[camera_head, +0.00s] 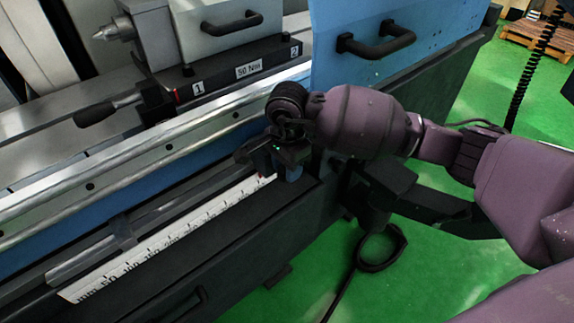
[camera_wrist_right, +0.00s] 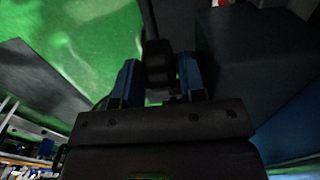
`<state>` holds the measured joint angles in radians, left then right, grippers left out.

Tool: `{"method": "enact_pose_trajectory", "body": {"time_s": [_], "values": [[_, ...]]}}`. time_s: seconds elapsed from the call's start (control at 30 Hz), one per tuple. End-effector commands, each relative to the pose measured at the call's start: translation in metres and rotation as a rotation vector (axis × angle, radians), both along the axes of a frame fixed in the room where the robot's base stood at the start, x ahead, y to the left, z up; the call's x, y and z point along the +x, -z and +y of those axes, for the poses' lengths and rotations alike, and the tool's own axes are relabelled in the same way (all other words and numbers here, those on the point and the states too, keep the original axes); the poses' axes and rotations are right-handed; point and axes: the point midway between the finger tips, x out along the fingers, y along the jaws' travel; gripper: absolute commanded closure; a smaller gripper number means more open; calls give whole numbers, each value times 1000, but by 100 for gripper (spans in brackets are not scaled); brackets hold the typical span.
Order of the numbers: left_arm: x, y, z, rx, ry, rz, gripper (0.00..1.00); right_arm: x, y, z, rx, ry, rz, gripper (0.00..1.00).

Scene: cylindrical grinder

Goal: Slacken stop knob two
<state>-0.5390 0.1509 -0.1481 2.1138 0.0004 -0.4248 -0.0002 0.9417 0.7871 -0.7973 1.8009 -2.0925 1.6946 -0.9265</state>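My right gripper (camera_head: 272,165) reaches in from the right in the head view and is low over the right end of the white scale strip on the machine front. In the right wrist view its two blue fingers (camera_wrist_right: 158,82) stand apart with a dark knob-like piece (camera_wrist_right: 158,62) between them. I cannot tell whether the fingers press on it. In the head view the wrist and gripper hide that spot, so no second stop knob shows clearly there. A dark stop slider (camera_head: 123,233) sits on the rail farther left. My left gripper is not in view.
The white scale strip (camera_head: 160,243) runs along the front ledge. Above are a black lever (camera_head: 95,112), a plate marked 1, 50 Nm and 2 (camera_head: 249,69), and a blue door with a black handle (camera_head: 376,42).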

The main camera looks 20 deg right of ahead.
Motion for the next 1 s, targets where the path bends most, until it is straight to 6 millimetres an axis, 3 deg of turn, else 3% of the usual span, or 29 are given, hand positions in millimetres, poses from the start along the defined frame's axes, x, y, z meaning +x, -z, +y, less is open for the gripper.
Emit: {"method": "enact_pose_trajectory", "body": {"time_s": [0.03,0.27,0.63,1.0], "values": [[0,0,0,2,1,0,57,0,0,0,0,0,0,63],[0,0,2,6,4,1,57,0,0,0,0,0,0,97],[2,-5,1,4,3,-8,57,0,-2,2,-65,-2,-25,97],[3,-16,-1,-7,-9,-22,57,-2,-3,7,-338,-4,-127,97]]}}
